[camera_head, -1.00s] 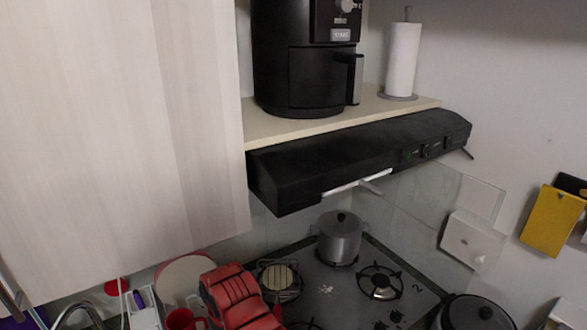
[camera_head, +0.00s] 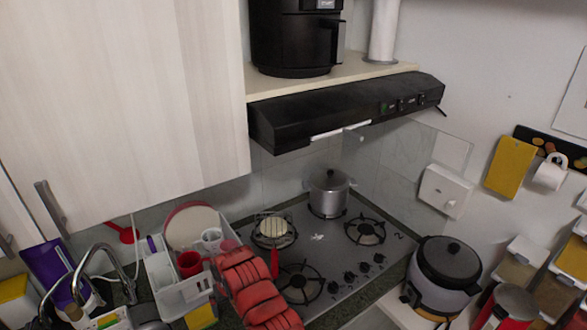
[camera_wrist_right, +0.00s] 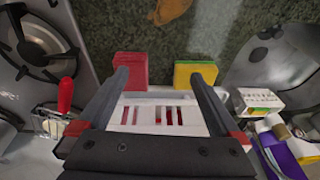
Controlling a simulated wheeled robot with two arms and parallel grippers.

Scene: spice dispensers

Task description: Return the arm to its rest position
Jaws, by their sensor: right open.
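My right gripper (camera_wrist_right: 160,78) shows in the right wrist view with its two dark fingers spread apart and nothing between their tips. It is above the white dish rack (camera_wrist_right: 178,116), whose slotted part shows between the fingers. A red block (camera_wrist_right: 132,70) and a yellow-and-green sponge (camera_wrist_right: 192,73) are near the fingertips; I cannot tell whether they touch. In the head view the gripper's fingers cannot be made out. The white dish rack (camera_head: 188,298) is at the lower left there. My left gripper is not in view.
The stove (camera_head: 330,245) with a lidded pot (camera_head: 328,194) is right of the rack, under the black hood (camera_head: 350,108). The faucet (camera_head: 100,252) is at the left. A rice cooker (camera_head: 445,275) and spice dispensers (camera_head: 520,262) are at the right.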

